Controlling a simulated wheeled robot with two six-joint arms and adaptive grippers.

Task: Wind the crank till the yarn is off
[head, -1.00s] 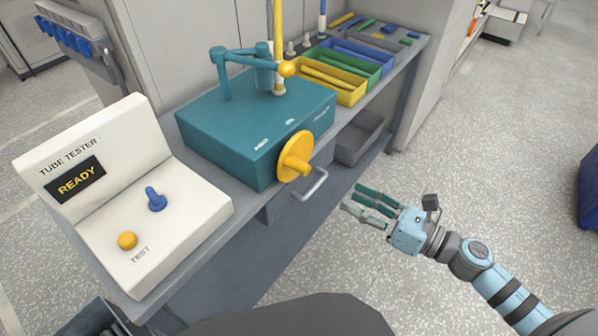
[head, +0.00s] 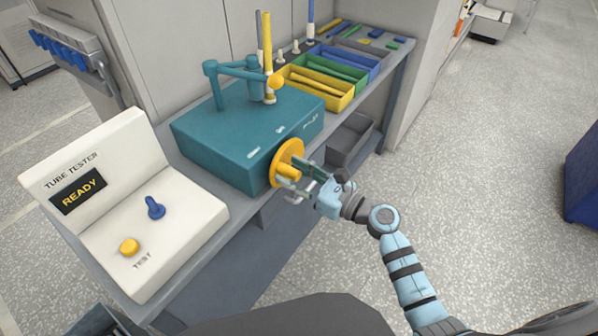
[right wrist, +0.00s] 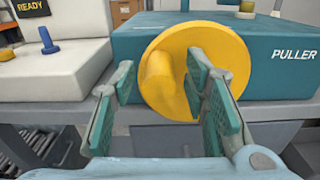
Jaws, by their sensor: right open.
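The crank is a yellow disc with a stubby handle (head: 289,153) on the front of the teal puller box (head: 222,150). It also shows in the right wrist view (right wrist: 215,45), where the handle (right wrist: 158,85) points at me. My right gripper (head: 297,183) is open at the crank. In the wrist view its fingers (right wrist: 160,78) stand on either side of the handle, not closed on it. A slim yellow tube (head: 268,62) stands upright at the box's back, beside the teal arm with an orange ball (head: 275,82). I cannot make out yarn on it. My left gripper is out of view.
A white tube tester (head: 130,215) reading READY stands left of the box.

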